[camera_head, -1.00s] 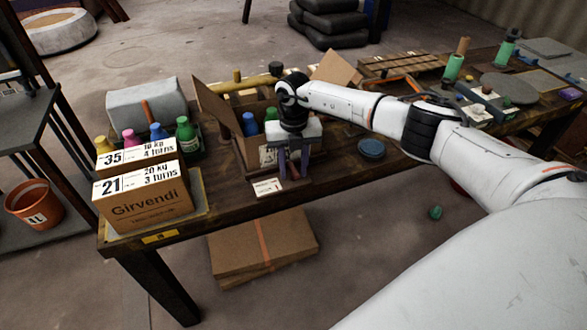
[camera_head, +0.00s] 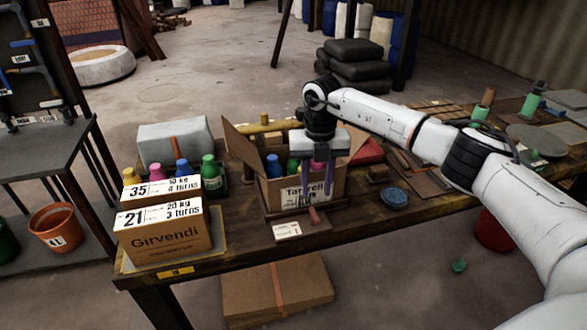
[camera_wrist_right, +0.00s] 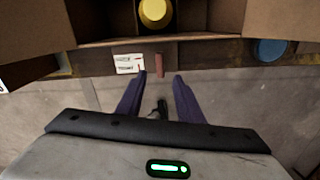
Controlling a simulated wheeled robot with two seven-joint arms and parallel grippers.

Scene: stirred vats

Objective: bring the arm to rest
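My right gripper (camera_head: 317,192) is in front of the open cardboard box marked Tatvell (camera_head: 287,193), above the table's front edge. In the right wrist view its two purple fingers (camera_wrist_right: 158,78) stand apart with nothing held between them. A small reddish-brown peg (camera_wrist_right: 159,63) lies beyond the fingertips, beside a white label card (camera_wrist_right: 129,63). The box holds a blue bottle (camera_head: 273,166), a green one and a pink one; the gripper and arm hide part of its inside. A yellow cap (camera_wrist_right: 154,11) shows in it from the wrist. My left gripper is not in view.
A round blue lid (camera_head: 394,198) lies right of the box. An orange bucket (camera_head: 57,227) is at left, and flat cardboard (camera_head: 278,290) lies below the table.

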